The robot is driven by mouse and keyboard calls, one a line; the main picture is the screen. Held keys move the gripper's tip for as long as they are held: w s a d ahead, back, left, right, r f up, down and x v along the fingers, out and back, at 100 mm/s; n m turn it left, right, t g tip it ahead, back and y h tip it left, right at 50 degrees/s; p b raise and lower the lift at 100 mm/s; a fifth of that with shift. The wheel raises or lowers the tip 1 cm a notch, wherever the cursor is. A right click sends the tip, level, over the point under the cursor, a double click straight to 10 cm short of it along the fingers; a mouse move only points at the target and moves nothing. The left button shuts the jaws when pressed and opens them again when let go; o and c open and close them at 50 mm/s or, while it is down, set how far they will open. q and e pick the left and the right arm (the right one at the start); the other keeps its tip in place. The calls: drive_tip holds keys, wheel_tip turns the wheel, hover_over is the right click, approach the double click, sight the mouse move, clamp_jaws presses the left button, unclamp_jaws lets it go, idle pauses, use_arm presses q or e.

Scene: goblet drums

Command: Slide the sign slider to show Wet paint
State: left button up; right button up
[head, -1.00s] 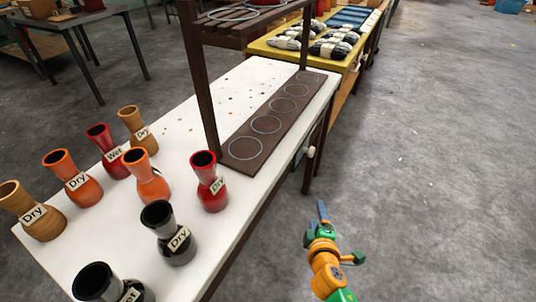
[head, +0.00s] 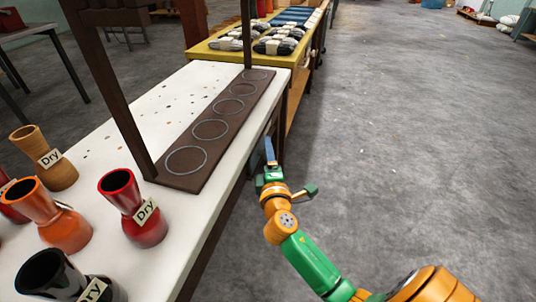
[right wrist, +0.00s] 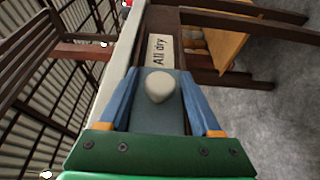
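The sign (right wrist: 157,50) on the side of the white table shows "All dry" in the right wrist view. A cream rounded knob (right wrist: 159,87) stands out just below it, from a grey-blue surface. My right gripper (right wrist: 160,76) is open, with its blue fingers to either side of the knob and gaps visible between. I cannot tell how deep the knob sits between them. In the head view my right gripper (head: 270,151) is beside the table's right edge, and the sign and knob are not visible there. My left gripper is not in view.
The white table (head: 128,152) carries several goblet drums, among them a red one (head: 133,208) tagged "Dry" and a black one (head: 65,277). A brown rack board (head: 210,130) with circles lies along its right edge. The floor (head: 400,150) to the right is clear.

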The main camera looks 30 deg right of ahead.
clamp_jaws()
idle(1.2)
